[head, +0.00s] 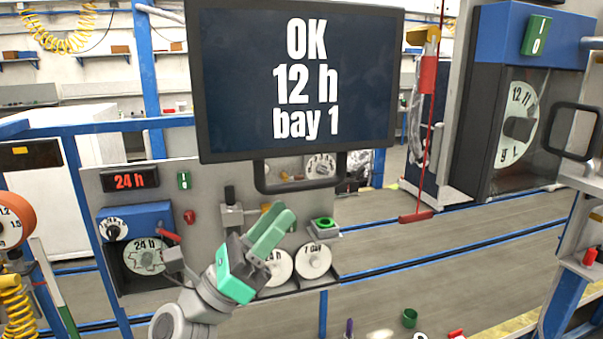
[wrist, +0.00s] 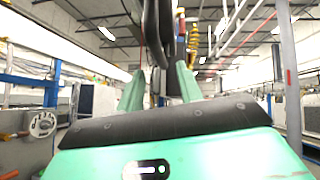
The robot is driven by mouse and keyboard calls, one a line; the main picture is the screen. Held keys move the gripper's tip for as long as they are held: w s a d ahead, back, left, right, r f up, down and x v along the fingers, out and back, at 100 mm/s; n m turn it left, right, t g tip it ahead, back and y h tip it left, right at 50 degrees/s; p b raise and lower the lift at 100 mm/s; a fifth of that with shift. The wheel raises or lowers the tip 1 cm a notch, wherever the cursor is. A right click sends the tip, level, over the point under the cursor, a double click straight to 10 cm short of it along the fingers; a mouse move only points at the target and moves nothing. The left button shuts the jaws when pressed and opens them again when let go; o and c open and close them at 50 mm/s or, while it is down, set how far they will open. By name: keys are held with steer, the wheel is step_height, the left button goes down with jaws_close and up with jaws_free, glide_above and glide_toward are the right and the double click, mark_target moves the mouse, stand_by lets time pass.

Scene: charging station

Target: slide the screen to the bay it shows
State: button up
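The screen (head: 295,75) is a large dark panel at the top centre of the head view, reading "OK", "12 h", "bay 1" in white. A dark handle (head: 300,188) hangs from its lower edge. My gripper (head: 278,222), with green fingers, is just below and left of the handle, pointing up. In the wrist view the fingers (wrist: 158,90) are apart, with a dark upright shape beyond or between them, probably the handle. I cannot tell whether they touch it. No bay number is legible on the stations.
A left station has a red "24 h" display (head: 130,180), a "24 h" dial (head: 145,257) and discs (head: 313,261). A right station has a "12 h" dial (head: 517,125) and a dark handle (head: 573,131). A red rod (head: 428,140) hangs right of the screen.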

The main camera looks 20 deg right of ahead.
mark_target(305, 185)
steer(key=p+x, duration=0.2)
steer(key=x, duration=0.5)
steer(key=shift+a, duration=0.1)
jaws_close()
